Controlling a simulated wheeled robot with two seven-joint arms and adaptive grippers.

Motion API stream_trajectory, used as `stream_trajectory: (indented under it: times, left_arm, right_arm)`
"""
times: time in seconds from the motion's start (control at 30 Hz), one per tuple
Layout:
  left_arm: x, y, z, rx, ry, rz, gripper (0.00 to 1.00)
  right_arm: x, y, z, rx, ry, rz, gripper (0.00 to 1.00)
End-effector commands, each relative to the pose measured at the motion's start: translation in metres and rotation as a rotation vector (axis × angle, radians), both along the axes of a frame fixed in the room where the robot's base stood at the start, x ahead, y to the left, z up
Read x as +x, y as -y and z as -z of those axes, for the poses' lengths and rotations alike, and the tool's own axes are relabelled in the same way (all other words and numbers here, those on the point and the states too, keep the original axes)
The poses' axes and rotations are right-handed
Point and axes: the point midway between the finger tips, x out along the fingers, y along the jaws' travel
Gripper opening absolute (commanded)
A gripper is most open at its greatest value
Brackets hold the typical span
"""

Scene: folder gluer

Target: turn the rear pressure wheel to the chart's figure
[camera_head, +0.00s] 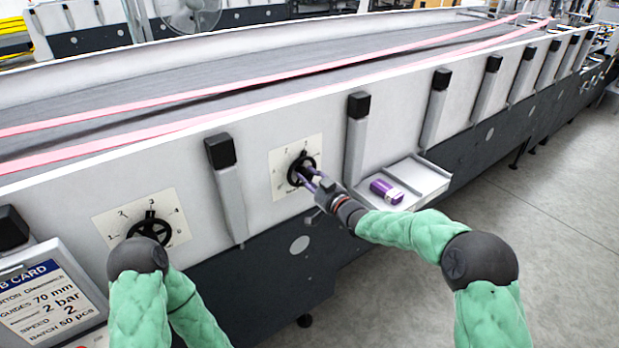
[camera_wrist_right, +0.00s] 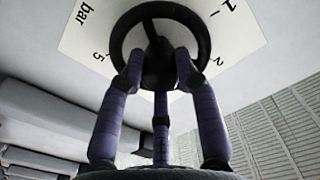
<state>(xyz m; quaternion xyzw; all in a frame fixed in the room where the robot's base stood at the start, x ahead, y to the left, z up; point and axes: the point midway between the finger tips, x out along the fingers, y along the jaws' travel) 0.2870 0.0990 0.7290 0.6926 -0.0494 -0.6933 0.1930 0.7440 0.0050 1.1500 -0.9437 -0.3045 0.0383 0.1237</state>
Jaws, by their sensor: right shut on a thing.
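A black handwheel (camera_head: 302,165) sits on a pale dial plate (camera_head: 280,162) on the machine's side. In the right wrist view the wheel (camera_wrist_right: 160,15) is close, with "bar", 5, 1 and 2 around it on the plate. My right gripper (camera_head: 306,178) has its purple fingers on this wheel and is shut on it; the fingers also show in the wrist view (camera_wrist_right: 158,80). I cannot read which figure the wheel points to. The job card (camera_head: 50,300) at lower left shows 70 mm, 2 bar, speed 2 and 50 pcs. My left gripper is out of sight.
Black-capped posts (camera_head: 230,190) flank the held wheel. Floor at right is clear.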

Motion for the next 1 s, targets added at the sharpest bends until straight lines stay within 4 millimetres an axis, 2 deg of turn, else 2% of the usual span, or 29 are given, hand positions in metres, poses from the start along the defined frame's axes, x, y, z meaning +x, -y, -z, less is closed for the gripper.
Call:
stream_trajectory:
  times: [0.37, 0.4, 0.47, 0.83, 1.0]
  left_arm:
    - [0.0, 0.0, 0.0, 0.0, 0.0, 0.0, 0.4]
    - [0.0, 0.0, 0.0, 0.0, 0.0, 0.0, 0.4]
    - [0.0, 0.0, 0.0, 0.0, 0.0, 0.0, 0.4]
    - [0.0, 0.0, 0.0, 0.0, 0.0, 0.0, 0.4]
    - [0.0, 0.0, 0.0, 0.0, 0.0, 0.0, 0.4]
  right_arm:
    - [-0.001, 0.0, 0.003, 0.001, -0.007, 0.0, 0.0]
    - [-0.001, 0.0, 0.003, 0.001, -0.008, -0.001, 0.41]
    - [-0.001, 0.0, 0.003, 0.0, -0.006, 0.0, 0.56]
    - [-0.001, 0.001, 0.001, 0.001, -0.002, 0.0, 0.56]
    - [-0.012, 0.009, 0.001, 0.0, -0.003, 0.0, 0.56]
